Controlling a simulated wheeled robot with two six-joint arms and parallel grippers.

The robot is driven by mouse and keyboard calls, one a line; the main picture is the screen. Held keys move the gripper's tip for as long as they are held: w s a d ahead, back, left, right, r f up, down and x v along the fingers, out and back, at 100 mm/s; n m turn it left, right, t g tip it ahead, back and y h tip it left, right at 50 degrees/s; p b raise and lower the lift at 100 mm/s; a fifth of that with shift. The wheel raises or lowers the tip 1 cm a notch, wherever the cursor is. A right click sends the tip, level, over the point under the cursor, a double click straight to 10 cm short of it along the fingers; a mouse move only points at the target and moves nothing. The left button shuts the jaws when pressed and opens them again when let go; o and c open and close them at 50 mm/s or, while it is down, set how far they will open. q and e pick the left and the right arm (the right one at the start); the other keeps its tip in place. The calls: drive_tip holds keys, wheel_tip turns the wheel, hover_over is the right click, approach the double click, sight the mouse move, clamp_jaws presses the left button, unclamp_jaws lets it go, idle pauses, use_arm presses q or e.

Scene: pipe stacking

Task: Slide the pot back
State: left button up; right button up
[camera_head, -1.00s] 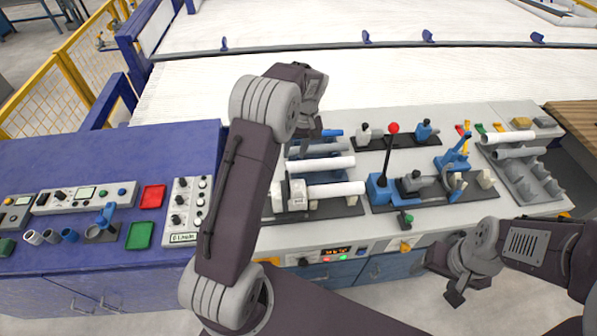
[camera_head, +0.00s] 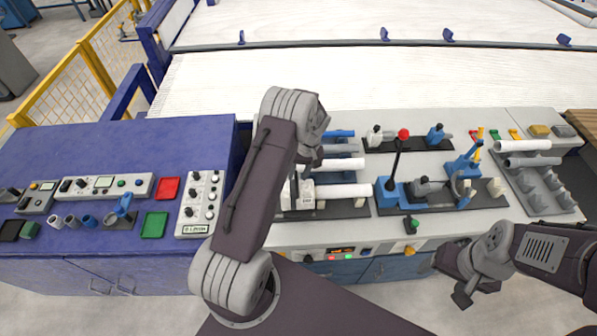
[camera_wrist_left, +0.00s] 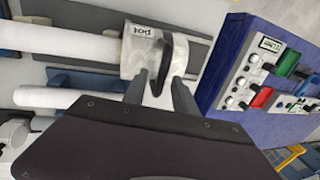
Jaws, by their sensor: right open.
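The pot is a pale grey cylinder labelled "pot" (camera_wrist_left: 138,52) with a dark loop handle (camera_wrist_left: 166,62) in the left wrist view. It shows partly in the head view (camera_head: 306,194), at the left end of a white pipe (camera_head: 343,191). My left gripper (camera_wrist_left: 160,88) is at the handle, its two dark fingers apart on either side of it. I cannot tell whether they touch it. In the head view the left fingertips are largely hidden by my arm. My right gripper (camera_head: 463,290) is open and empty in front of the bench, away from the pot.
A blue clamp station (camera_head: 390,196) with a red-knobbed lever (camera_head: 403,135) stands right of the pot. A pipe rack (camera_head: 545,185) is at the far right. A blue cabinet (camera_head: 60,160) with control boxes is at the left.

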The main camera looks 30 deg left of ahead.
use_arm(q)
drive_tip(key=shift+s, duration=0.15)
drive_tip(key=shift+c, duration=1.2)
drive_tip(key=shift+a, duration=0.1)
clamp_jaws()
drive_tip(key=shift+r, duration=0.1)
